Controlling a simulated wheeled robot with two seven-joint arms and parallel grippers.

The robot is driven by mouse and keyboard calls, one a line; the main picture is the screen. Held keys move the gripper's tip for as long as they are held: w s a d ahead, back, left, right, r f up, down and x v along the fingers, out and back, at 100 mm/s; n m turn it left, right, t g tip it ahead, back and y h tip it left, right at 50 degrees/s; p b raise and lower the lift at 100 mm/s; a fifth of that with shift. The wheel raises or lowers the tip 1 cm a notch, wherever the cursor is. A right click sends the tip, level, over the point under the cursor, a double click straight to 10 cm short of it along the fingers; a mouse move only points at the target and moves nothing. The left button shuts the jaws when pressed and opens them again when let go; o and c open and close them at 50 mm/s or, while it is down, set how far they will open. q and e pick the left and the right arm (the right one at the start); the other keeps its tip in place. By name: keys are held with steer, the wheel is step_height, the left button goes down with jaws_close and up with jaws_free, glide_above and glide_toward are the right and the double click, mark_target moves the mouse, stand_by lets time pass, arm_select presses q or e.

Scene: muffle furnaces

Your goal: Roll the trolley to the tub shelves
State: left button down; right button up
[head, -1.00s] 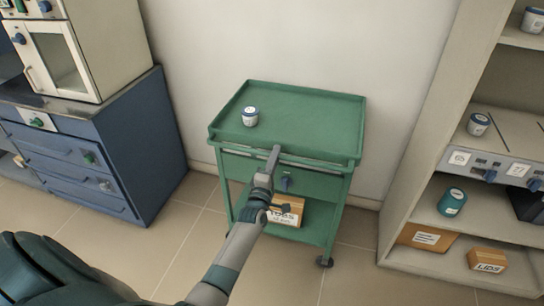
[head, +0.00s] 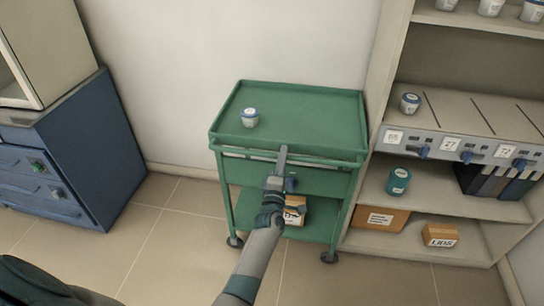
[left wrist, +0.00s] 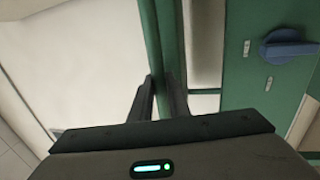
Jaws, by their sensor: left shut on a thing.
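The green trolley (head: 305,122) stands upright against the wall, its right side close beside the tub shelves (head: 385,60). A white tub with a blue lid (head: 250,118) stands on its top at the left. A cardboard box (head: 294,210) is on its lower shelf, partly behind my arm. My left gripper (head: 283,158) is shut on the trolley's front rail; in the left wrist view a green bar (left wrist: 158,40) runs between the fingers (left wrist: 160,97). My right gripper is out of view.
A blue cabinet (head: 80,150) stands at the left. Tiled floor (head: 165,235) is clear between the cabinet and trolley.

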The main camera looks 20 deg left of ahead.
arm_select(q)
steer(key=shift+d+f, duration=0.15)
steer(key=shift+d, duration=0.25)
steer(key=c, duration=1.7)
jaws_free()
steer(key=shift+w+d, duration=0.1)
